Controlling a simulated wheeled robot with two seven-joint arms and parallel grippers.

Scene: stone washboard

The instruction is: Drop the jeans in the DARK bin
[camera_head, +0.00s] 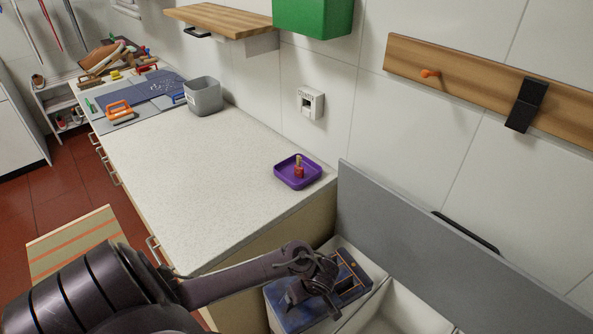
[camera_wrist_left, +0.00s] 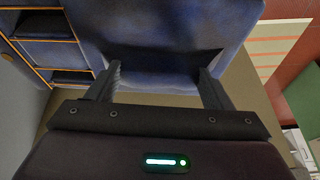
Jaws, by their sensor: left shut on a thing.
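The blue jeans (camera_head: 293,315), with orange stitching, are held at the bottom of the head view by my left gripper (camera_head: 318,290). In the left wrist view the jeans (camera_wrist_left: 160,35) fill the space between and beyond the two fingers (camera_wrist_left: 158,85), which are shut on the cloth. The jeans are over or in the left part of a pale, open-topped bin unit (camera_head: 405,308); how deep they hang I cannot tell. A divider separates that part from a pale, empty-looking compartment on the right. No dark bin label shows. My right gripper is not in view.
A grey raised lid (camera_head: 420,240) stands behind the bin unit along the wall. The pale counter (camera_head: 200,160) to the left carries a purple tray (camera_head: 298,172) with small items and a grey bin (camera_head: 203,96). The counter's middle is clear.

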